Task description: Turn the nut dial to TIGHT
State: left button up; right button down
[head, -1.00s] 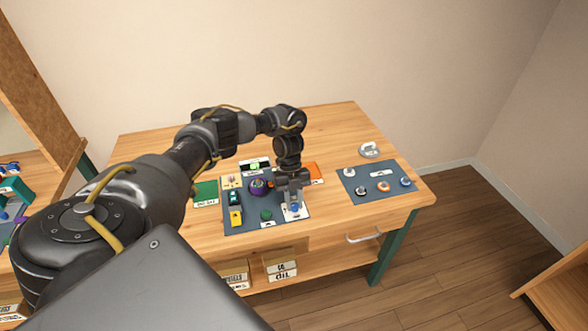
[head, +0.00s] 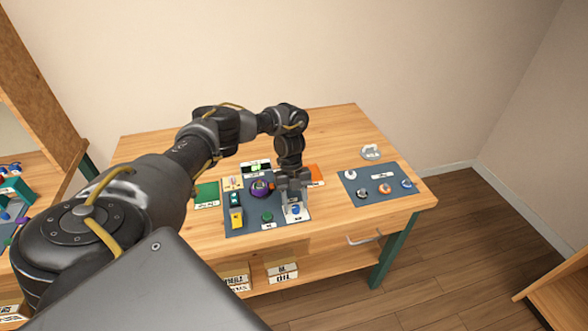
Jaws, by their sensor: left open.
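My left gripper (head: 291,206) points down over the front right corner of the dark blue-grey panel (head: 240,222) on the table. It is open. A small blue knob on a white plate (head: 296,211) shows right at its fingertips; I cannot tell whether the fingers touch it. This may be the nut dial, but its marks are too small to read and the gripper partly covers it. My right gripper is not in view.
The panel also holds a purple round knob (head: 260,188), a green knob (head: 267,217) and a yellow part (head: 236,218). A second panel (head: 361,197) with several small knobs lies to the right. Bare wooden table (head: 328,222) lies between the panels.

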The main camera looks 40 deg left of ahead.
pick_arm(q)
jog(key=v, duration=1)
jog(key=shift+s, duration=0.15)
